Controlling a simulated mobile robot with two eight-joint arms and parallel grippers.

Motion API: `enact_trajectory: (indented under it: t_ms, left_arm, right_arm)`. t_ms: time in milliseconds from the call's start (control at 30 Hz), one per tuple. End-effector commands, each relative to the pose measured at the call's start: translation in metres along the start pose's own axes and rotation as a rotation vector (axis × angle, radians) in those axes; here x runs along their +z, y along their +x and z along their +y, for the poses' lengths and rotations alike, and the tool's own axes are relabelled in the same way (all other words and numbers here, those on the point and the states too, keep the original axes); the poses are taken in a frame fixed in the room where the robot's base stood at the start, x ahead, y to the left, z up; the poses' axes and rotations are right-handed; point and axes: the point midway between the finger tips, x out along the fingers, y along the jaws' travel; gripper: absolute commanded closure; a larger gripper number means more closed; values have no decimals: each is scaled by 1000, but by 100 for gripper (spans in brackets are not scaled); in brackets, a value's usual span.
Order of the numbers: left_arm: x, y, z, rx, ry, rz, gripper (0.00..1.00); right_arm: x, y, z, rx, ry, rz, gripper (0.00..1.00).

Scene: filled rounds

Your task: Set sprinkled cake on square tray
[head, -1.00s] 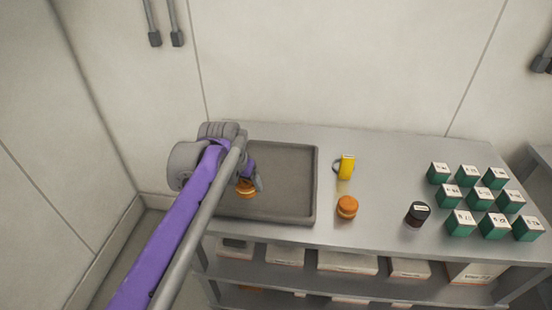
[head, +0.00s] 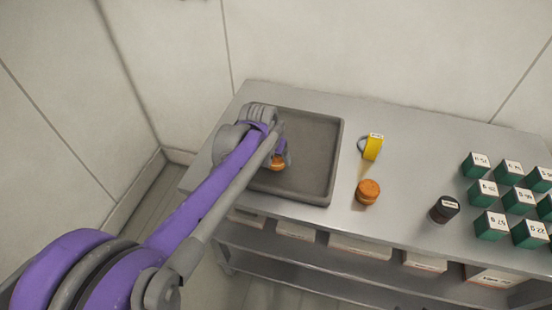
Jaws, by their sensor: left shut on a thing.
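The square tray (head: 322,190) is grey with a raised rim and lies on the left part of the metal table. My left gripper (head: 281,160) is over the tray's left part, shut on a small orange-brown cake (head: 276,164). The cake is partly hidden by the gripper and arm; I cannot tell whether it touches the tray floor. Sprinkles are too small to make out. My right gripper is out of view.
A second orange-brown round cake (head: 367,191) stands right of the tray. A yellow mug (head: 373,148) is behind it, and a dark jar (head: 444,209) is farther right. Several green boxes (head: 492,226) fill the table's right side. Boxes (head: 360,246) lie on the shelf below.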

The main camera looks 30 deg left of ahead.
Motion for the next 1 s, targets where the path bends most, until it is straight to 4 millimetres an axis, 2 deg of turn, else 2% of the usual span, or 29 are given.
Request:
enact_trajectory:
  t_ms: [100,467,500,600,867,1000]
  left_arm:
    - [4,10,0,0,0,0,48]
    - [6,13,0,0,0,0,48]
    - [6,13,0,0,0,0,18]
    - [5,12,0,0,0,0,0]
    - [5,11,0,0,0,0,0]
    - [4,-1,0,0,0,0,0]
  right_arm:
    - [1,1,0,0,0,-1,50]
    - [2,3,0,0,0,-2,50]
    - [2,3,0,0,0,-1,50]
    - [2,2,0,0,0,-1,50]
    - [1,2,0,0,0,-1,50]
    - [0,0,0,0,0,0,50]
